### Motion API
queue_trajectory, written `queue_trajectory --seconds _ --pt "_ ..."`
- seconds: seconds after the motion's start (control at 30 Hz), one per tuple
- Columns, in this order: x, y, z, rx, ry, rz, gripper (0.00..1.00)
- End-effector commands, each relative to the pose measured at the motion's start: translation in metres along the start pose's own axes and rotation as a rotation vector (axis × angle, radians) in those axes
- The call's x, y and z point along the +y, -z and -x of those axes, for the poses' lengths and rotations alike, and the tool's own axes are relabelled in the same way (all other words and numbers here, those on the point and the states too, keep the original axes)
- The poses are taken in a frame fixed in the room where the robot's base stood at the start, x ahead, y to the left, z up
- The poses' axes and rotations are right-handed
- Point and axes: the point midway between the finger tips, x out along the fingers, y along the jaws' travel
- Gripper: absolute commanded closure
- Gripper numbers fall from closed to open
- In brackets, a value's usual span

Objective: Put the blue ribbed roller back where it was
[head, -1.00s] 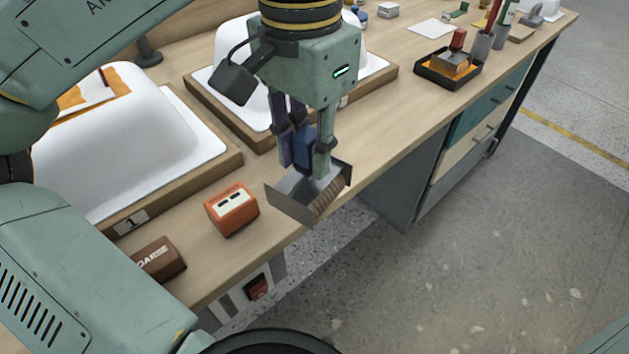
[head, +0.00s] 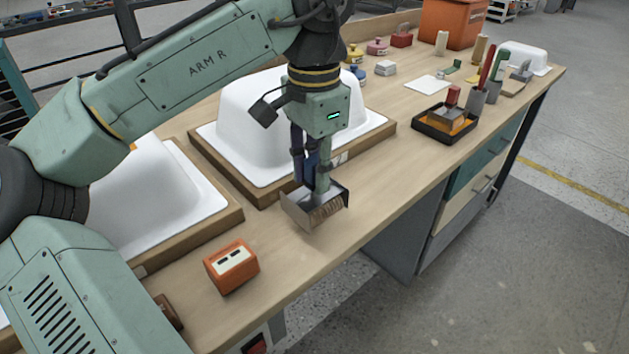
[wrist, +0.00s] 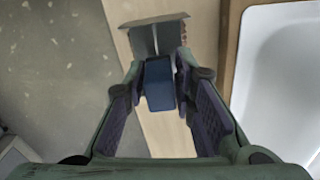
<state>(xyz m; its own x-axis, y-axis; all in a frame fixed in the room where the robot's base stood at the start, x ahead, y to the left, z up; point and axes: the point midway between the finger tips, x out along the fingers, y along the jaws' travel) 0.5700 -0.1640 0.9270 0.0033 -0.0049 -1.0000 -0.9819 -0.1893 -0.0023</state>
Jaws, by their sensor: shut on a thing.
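My gripper (head: 311,172) points down and is shut on the blue handle (wrist: 160,85) of the ribbed roller. The roller's brownish ribbed drum (head: 327,212) sits in a grey metal frame below the fingers. In the wrist view the frame (wrist: 155,38) shows beyond the fingertips, with the drum mostly hidden behind it. The tool is held over the front part of the wooden bench (head: 365,185), in front of the second white shell. I cannot tell its exact height or whether it touches the bench.
A white tub shell (head: 240,120) stands on a wooden base behind the gripper. An orange box (head: 231,267) sits front left. To the right are a black tray (head: 425,125) with an orange-and-grey block, and grey cups (head: 477,102) with tools. Bench between is clear.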

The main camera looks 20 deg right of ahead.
Motion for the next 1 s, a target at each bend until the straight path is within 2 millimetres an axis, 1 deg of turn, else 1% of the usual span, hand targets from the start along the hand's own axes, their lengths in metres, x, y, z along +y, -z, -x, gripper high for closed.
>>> queue_trajectory --seconds 0.07,0.2,0.33,0.73,0.77,1.0 --pt "-0.003 0.001 -0.002 -0.001 0.000 0.000 1.00" --pt "-0.003 0.001 -0.021 -0.002 0.001 0.000 1.00" --pt "-0.003 0.001 -0.034 -0.001 0.002 0.000 1.00" --pt "-0.002 0.001 -0.040 0.001 -0.001 0.000 1.00" --pt "-0.002 0.001 -0.039 0.001 -0.001 0.000 0.74" --pt "-0.002 0.001 -0.039 0.001 0.000 0.001 0.58"
